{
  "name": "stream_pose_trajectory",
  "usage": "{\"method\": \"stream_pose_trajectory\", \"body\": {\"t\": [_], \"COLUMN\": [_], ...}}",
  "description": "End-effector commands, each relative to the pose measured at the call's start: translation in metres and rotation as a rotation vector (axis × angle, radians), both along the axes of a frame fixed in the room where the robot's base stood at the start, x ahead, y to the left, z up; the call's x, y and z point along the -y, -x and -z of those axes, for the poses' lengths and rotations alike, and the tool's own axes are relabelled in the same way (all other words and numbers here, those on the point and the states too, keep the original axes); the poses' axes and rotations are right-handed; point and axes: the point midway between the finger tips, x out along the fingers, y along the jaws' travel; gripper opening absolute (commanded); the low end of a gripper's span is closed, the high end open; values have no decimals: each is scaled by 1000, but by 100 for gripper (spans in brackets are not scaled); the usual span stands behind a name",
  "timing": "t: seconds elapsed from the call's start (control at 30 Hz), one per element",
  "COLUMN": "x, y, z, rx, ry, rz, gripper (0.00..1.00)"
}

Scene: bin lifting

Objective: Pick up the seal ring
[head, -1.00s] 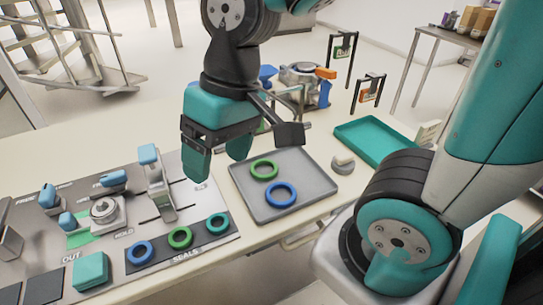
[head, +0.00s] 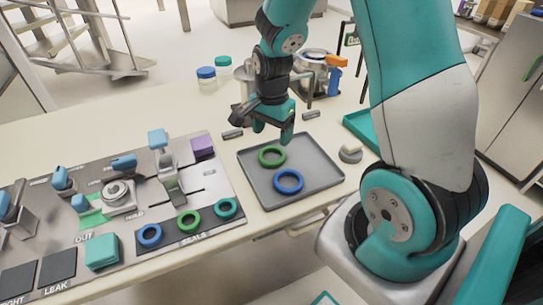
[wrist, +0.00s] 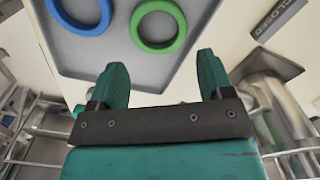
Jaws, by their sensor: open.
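A green seal ring (head: 271,157) and a blue seal ring (head: 288,181) lie flat on the grey tray (head: 325,180). A blue, a green and a teal ring (head: 226,208) lie in a row on the dark SEALS strip. My gripper (head: 271,135) is open and empty, above the tray's back edge, just behind the green ring. In the wrist view, my gripper's fingers (wrist: 163,78) are apart, and the green ring (wrist: 158,25) is ahead of them, at the top. The blue ring (wrist: 80,10) is to its left, partly cut off. No finger visibly touches a ring.
A board with blue clamps and a round fixture (head: 118,192) stands left of the tray. A purple block (head: 202,146) sits at its back edge. A small round pale piece (head: 351,151) and a teal tray (head: 362,128) are to the right. Jars and a metal pot (head: 316,62) stand behind.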

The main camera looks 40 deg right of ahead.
Motion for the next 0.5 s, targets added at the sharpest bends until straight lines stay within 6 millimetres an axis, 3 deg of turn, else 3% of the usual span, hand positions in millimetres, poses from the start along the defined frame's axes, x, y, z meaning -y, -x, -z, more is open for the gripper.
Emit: {"method": "stream_pose_trajectory", "body": {"t": [0.27,0.5], "x": [-1,-2], "y": [1,3], "z": [23,58], "rx": [-2,-3], "ry": [-1,-1], "rz": [-2,-2], "gripper": [74,74]}}
